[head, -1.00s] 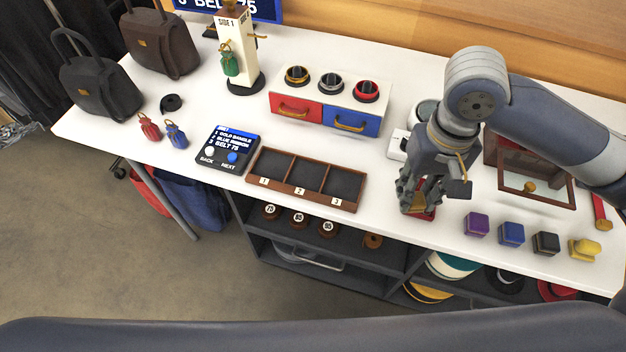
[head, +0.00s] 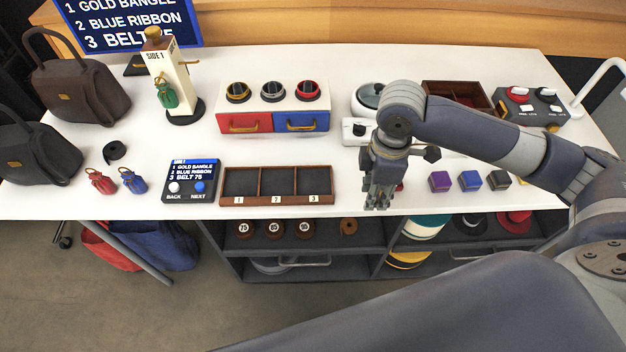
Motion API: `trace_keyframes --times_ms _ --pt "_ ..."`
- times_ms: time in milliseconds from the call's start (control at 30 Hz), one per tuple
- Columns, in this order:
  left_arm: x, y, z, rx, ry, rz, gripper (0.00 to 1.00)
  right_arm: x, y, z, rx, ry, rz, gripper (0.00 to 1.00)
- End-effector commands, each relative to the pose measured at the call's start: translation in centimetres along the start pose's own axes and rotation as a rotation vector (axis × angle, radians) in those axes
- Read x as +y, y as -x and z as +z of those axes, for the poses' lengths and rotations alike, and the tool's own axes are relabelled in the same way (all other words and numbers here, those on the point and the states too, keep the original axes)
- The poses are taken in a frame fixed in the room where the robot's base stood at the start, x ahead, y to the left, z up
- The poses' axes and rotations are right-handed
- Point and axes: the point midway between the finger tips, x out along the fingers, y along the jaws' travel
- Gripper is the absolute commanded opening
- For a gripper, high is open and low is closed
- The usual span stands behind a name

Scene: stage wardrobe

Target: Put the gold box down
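The gold box (head: 523,181) is at the right end of a row of small boxes near the table's front edge. Only a little yellow shows, as my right forearm passes in front of it. My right gripper (head: 378,203) points down over the front edge of the table, well left of the gold box. Its fingers look dark and close together; I cannot tell whether they are open or hold anything. A bit of red (head: 401,187) shows just beside it. My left gripper is out of view.
Purple (head: 440,182), blue (head: 469,181) and black (head: 498,180) boxes stand along the front edge. A three-compartment tray (head: 227,200) lies to the left of my gripper. A white appliance (head: 355,131) and an open brown case (head: 436,88) stand behind. Some white table is bare behind the tray.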

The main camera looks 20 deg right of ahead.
Motion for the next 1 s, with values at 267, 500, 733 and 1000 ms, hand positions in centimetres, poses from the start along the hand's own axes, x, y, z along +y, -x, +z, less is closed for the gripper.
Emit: trace_keyframes --times_ms 267,500,733,1000 --pt "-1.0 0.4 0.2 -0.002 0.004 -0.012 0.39 2.1 -0.4 -3.4 0.004 0.027 0.0 0.04" --pt "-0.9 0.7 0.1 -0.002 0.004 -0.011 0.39 5.2 -0.9 -8.4 0.002 0.026 0.0 0.04" --pt "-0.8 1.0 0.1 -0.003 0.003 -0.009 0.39 7.6 -1.4 -12.2 0.001 0.024 0.0 0.04" --pt "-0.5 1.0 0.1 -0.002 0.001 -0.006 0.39 8.5 -2.0 -13.5 -0.002 0.023 -0.001 0.04"
